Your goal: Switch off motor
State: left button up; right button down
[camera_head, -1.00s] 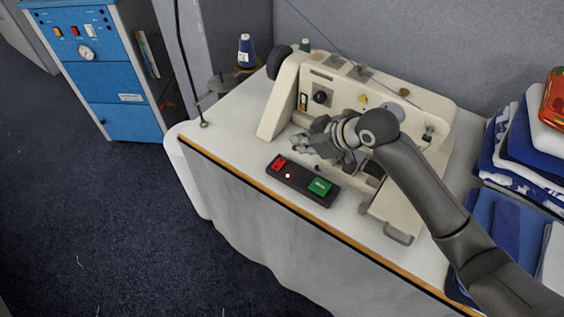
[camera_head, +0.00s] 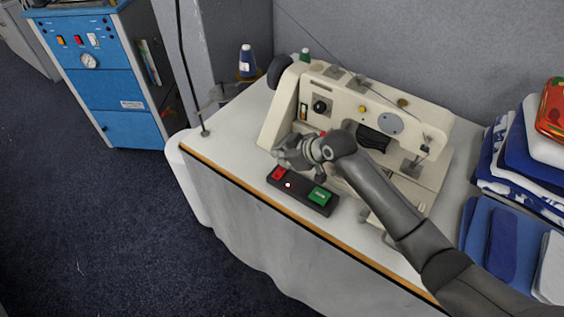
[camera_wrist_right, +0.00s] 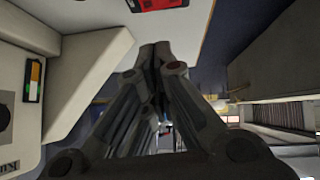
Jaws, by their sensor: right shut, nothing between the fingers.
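A black switch box (camera_head: 297,191) lies at the table's front edge, before the sewing machine (camera_head: 345,100). It has a red button (camera_head: 279,173) at its left end and a green button (camera_head: 320,196) at its right end, with a small white dot between. My right gripper (camera_head: 280,157) is just behind and above the red end, shut and empty, apart from the box as far as I can tell. In the right wrist view, the closed fingertips (camera_wrist_right: 156,47) point toward the red button (camera_wrist_right: 155,3), which is cut off by the top edge. My left gripper is not in view.
The machine body stands close behind my right gripper. A blue thread spool (camera_head: 246,62) and a thin dark pole (camera_head: 188,75) are at the table's left. Folded cloths (camera_head: 520,150) are stacked at the right. A blue cabinet (camera_head: 105,75) stands on the floor.

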aim_at(282, 172)
jog(key=f, duration=0.4)
jog(key=shift+w+f+p, duration=0.1)
jog(key=shift+w+p, duration=0.2)
jog(key=shift+p, duration=0.05)
jog(key=shift+f, duration=0.1)
jog(key=shift+f, duration=0.1)
jog(key=shift+w+d+f+b, duration=0.1)
jog(key=shift+d+f+b, duration=0.05)
jog(key=shift+f+b, duration=0.15)
jog(key=shift+r, duration=0.1)
